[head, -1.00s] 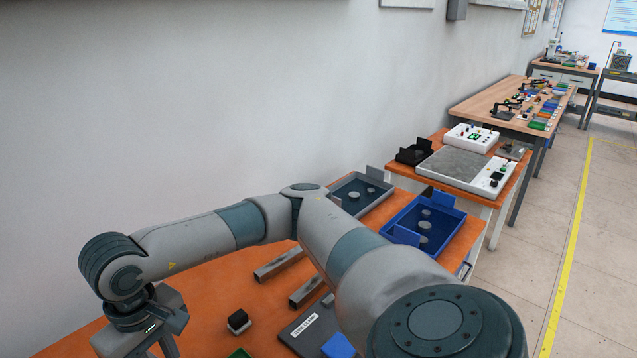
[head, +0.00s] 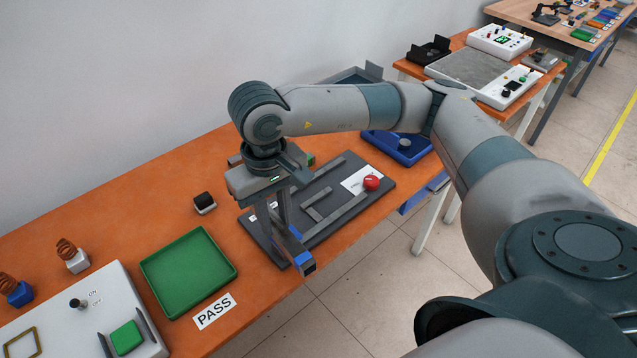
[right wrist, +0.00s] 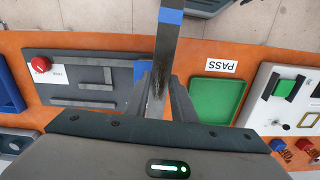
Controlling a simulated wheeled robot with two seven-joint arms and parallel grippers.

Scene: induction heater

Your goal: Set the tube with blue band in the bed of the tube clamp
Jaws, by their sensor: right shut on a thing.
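My right gripper (head: 285,232) is shut on a grey tube with a blue band (head: 303,259). In the right wrist view the tube (right wrist: 166,45) sticks out from between the fingers (right wrist: 158,78), its blue band (right wrist: 170,16) beyond them. The dark flat plate with grey rails (head: 350,213), which I take for the tube clamp, lies on the orange table, partly hidden by the gripper. It has a red ball knob (head: 371,183) and white labels. It also shows in the right wrist view (right wrist: 115,92). The tube is at the plate's front side; contact cannot be told. My left gripper is not in view.
A green tray (head: 152,270) and PASS label (head: 214,311) lie left of the plate. A white control box (head: 75,315) and copper coils (head: 68,249) are farther left. A small black-topped block (head: 204,202) stands behind. A blue tray (head: 420,158) is at right.

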